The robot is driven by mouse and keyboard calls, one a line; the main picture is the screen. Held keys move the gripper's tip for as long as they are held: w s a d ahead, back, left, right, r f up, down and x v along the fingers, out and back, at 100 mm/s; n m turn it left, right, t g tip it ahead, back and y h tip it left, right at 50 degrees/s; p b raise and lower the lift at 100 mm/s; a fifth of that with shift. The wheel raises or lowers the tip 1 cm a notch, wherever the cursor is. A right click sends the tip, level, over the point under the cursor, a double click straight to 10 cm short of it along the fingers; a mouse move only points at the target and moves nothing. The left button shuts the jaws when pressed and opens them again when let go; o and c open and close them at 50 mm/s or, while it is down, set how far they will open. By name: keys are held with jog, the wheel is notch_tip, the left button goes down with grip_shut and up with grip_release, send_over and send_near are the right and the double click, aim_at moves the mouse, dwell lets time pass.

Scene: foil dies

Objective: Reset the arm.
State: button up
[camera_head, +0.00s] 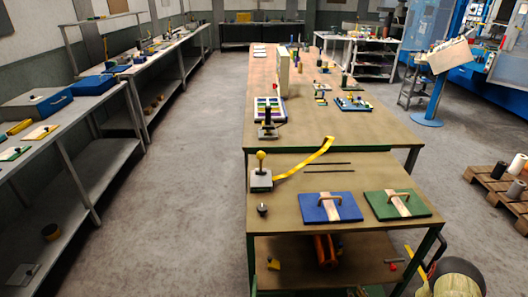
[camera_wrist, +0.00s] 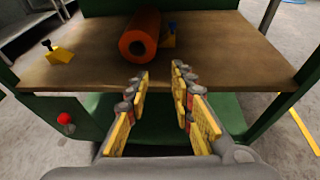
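My gripper (camera_wrist: 162,72) shows in the wrist view with its two yellow-padded fingers apart. Nothing is between them. It is in front of the work table's lower shelf (camera_wrist: 90,75), where an orange roll (camera_wrist: 139,36) lies beyond the fingertips. In the head view, a blue die plate (camera_head: 316,209) and a green die plate (camera_head: 381,210), each with a handle, lie flat side by side on the near table (camera_head: 280,222). I cannot make out my gripper clearly in the head view.
A yellow-knobbed block (camera_head: 261,179) with a yellow strip (camera_head: 310,157) and a small dark cup (camera_head: 262,209) are on the near table. A red knob (camera_wrist: 65,119) is beside the green frame. A pallet (camera_head: 492,181) stands right. The left aisle floor (camera_head: 185,180) is clear.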

jog(key=s+a+r+n+g+y, duration=0.1)
jog(key=s+a+n+g+y, duration=0.35)
jog(key=a, duration=0.65)
jog(key=s+a+r+n+g+y, duration=0.35)
jog(key=s+r+n, duration=0.2)
jog(key=r, duration=0.25)
jog(key=s+a+r+n+g+y, duration=0.2)
jog(key=s+a+r+n+g, duration=0.15)
jog(key=a+r+n, duration=0.35)
jog(key=s+d+r+n+g+h+p, duration=0.1)
jog(key=s+d+r+n+h, duration=0.2)
jog(key=r, duration=0.4)
jog(key=s+d+r+n+g+h, duration=0.1)
jog(key=s+r+n+h, duration=0.25)
jog(key=r+n, duration=0.3)
jog(key=s+d+r+n+g+h+p, duration=0.1)
jog(key=s+d+r+n+h, duration=0.25)
jog(key=r, duration=0.35)
jog(key=s+a+r+n+t+h, duration=0.1)
jog(key=a+r+n+t, duration=0.1)
jog(key=r, duration=0.6)
jog(key=s+a+r+n+t, duration=0.1)
jog(key=a+r+n+t, duration=0.1)
jog(key=r, duration=0.7)
jog(key=shift+s+r+n+t+h+p, duration=0.25)
jog(key=shift+s+n+t+h+p, duration=0.2)
jog(key=shift+t, duration=0.6)
